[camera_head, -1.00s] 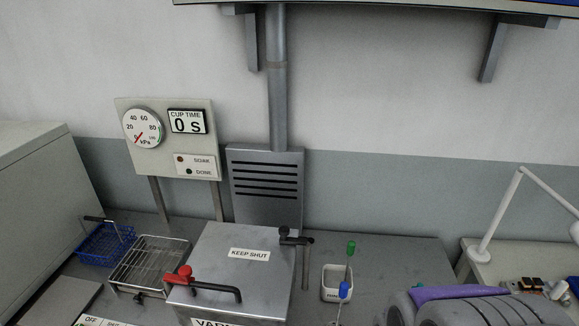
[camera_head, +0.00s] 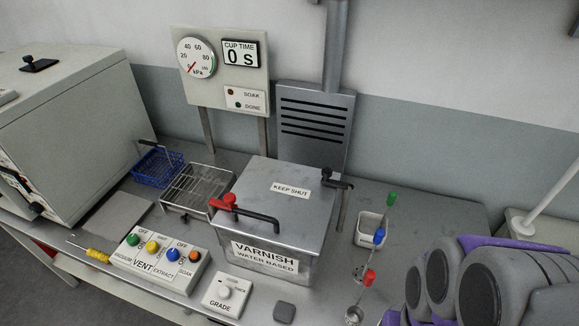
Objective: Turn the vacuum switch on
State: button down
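The vacuum switch is the green knob (camera_head: 133,239) at the left end of a white control box (camera_head: 160,262) on the bench's front edge. VACUUM is printed below it and OFF above it; its exact setting is too small to tell. Yellow (camera_head: 152,247), blue (camera_head: 173,254) and orange (camera_head: 194,257) knobs follow to its right, above VENT, EXTRACT and SOAK. The gauge (camera_head: 197,58) needle points low, near 0 kPa. The cup time display (camera_head: 241,54) reads 0 S. My gripper is not in view; grey and purple links of mine show at the lower right.
A yellow-handled screwdriver (camera_head: 97,255) lies left of the box. The varnish tank (camera_head: 275,200), with its red-knobbed lever (camera_head: 243,210), stands behind and right.

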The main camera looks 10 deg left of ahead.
aim_at(133, 240)
jog(key=k, duration=0.55)
jog(key=j+u, duration=0.15)
jog(key=u, duration=1.35)
jog(key=i+l+u, duration=0.1)
jog(key=i+u, duration=0.15)
jog(key=i, duration=0.15)
jog(key=i+j+z, duration=0.15)
jog(key=z, duration=0.2)
jog(key=i+j+z, duration=0.2)
jog(key=z, duration=0.2)
